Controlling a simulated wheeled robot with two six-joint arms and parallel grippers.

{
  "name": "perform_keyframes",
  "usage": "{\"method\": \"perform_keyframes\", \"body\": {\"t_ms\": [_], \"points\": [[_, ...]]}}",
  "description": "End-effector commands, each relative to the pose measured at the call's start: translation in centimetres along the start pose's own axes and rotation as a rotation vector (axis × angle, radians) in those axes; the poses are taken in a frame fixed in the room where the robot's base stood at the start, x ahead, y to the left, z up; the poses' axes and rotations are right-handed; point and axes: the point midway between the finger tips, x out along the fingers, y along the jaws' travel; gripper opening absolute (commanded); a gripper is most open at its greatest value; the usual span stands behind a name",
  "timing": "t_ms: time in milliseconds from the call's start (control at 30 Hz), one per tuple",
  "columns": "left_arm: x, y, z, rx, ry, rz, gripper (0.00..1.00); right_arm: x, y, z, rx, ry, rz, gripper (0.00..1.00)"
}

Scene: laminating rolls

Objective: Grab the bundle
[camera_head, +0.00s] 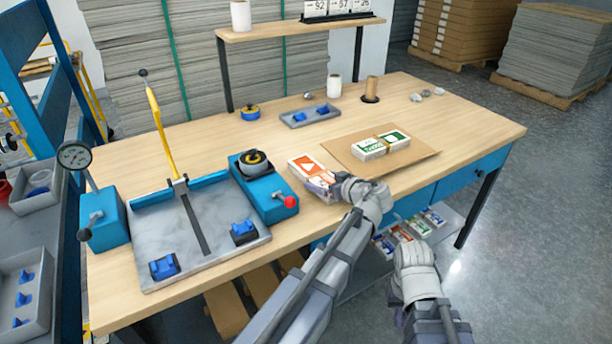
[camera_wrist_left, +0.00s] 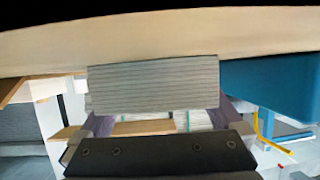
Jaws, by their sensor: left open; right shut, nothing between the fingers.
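An orange-and-white bundle (camera_head: 306,168) lies on the table near its front edge. A green-and-white bundle (camera_head: 380,146) with a band around it lies on a brown cardboard sheet (camera_head: 420,154). My left gripper (camera_head: 335,187) is open at the near right end of the orange-and-white bundle and hides part of it. In the left wrist view the layered edge of a bundle (camera_wrist_left: 152,84) fills the space in front of the open left fingers (camera_wrist_left: 163,118); I cannot tell whether they touch it. My right gripper (camera_head: 405,238) is shut and empty, off the table's front edge.
A blue clamp device with a red knob (camera_head: 265,188) and a grey jig plate (camera_head: 200,235) stand left of the bundles. A small grey tray (camera_head: 310,115) and rolls are behind. Several packs (camera_head: 425,222) lie on a shelf below the table.

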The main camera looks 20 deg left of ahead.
Motion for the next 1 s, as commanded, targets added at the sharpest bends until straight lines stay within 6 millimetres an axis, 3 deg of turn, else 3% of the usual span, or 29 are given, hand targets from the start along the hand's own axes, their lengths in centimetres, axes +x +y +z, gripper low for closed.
{"method": "perform_keyframes", "body": {"t_ms": [233, 1000], "points": [[-0.05, 0.07, 0.06, 0.000, 0.000, 0.000, 0.99, 0.04, 0.02, 0.04, 0.000, 0.000, 0.000, 0.00], [-0.04, 0.06, 0.02, 0.001, 0.001, 0.000, 0.14, 0.03, 0.01, 0.02, 0.000, 0.000, 0.000, 0.00]]}}
